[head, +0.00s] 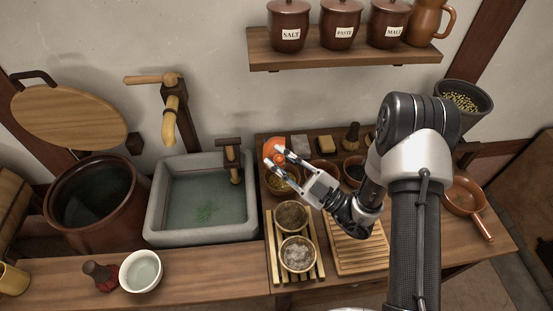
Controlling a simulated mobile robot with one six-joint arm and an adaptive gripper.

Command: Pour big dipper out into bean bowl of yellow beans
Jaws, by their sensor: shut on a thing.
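My gripper (276,159) is at the back of the counter, right of the sink, with its fingers closed on an orange-red rounded thing (272,147), which I take for the big dipper. Its mouth and contents are not clear. It is above and just behind a brown bowl (271,187) with yellowish-olive contents, likely the bean bowl of yellow beans. My fingers partly cover this bowl. I cannot tell whether the dipper touches its rim.
A stone sink (157,225) with water is on the left. Two filled bowls stand on a slatted rack (312,268) in front. A slatted board (372,262) and a brown pan (465,197) are to the right. A dark bucket (470,117) holds yellowish pieces. A jar shelf (345,55) hangs above.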

